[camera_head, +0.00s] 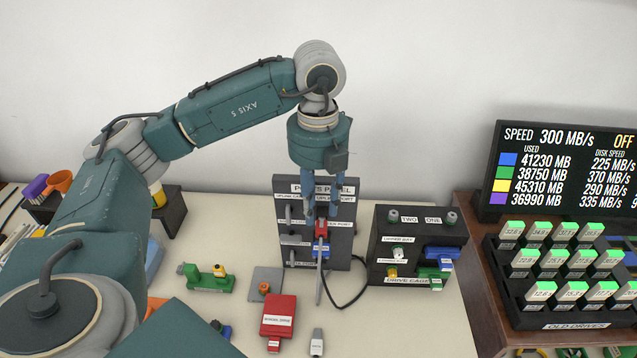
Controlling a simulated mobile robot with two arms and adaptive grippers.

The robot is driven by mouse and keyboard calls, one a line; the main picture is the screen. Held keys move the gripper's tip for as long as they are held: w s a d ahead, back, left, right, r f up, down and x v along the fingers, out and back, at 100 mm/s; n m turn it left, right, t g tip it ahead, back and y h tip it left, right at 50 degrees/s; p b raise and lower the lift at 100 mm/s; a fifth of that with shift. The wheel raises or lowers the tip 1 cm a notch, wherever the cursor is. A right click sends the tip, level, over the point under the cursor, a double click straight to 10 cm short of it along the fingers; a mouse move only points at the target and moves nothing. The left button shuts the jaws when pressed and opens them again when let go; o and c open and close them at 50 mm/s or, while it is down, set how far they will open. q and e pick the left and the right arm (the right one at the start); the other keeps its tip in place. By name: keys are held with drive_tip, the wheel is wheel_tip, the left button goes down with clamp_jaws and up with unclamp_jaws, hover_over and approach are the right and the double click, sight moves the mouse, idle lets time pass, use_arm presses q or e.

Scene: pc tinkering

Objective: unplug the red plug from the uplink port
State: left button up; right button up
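The dark ports panel (345,262) stands upright on the table, with labelled ports on its front. A red plug (321,229) sits in its right column, with a blue plug (320,251) just below it. The label at the upper right is partly covered by my gripper, and I cannot read clearly which port the red plug is in. My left gripper (321,212) points down in front of the panel, its two blue fingers apart just above the red plug. I see no clear contact between them. My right gripper is not in view.
A black drive cage (409,279) stands right of the panel. A black cable (350,302) loops on the table between them. A red drive (278,314), a grey plate and a green board (207,282) lie in front. A rack of old drives (565,308) is at the right.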

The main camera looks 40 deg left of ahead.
sight(318, 230)
use_arm(q)
drive_tip(key=shift+f+p, duration=0.3)
drive_tip(key=shift+f, duration=1.8)
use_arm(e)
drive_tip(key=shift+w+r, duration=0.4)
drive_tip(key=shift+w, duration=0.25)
use_arm(q)
drive_tip(key=shift+c, duration=0.3)
drive_tip(key=c, duration=0.8)
drive_tip(key=shift+o, duration=0.2)
drive_tip(key=shift+s+d+f, duration=0.15)
drive_tip(key=shift+s+d, duration=0.1)
drive_tip(key=shift+s, duration=0.1)
drive_tip(key=shift+s+d, duration=0.3)
drive_tip(key=shift+s, duration=0.05)
clamp_jaws()
drive_tip(key=shift+s+d, duration=0.5)
drive_tip(key=shift+s, duration=0.4)
drive_tip(key=shift+s+d, duration=0.5)
drive_tip(key=shift+s, duration=0.35)
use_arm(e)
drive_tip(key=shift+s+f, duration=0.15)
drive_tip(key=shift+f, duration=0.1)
use_arm(q)
drive_tip(key=shift+r, duration=0.2)
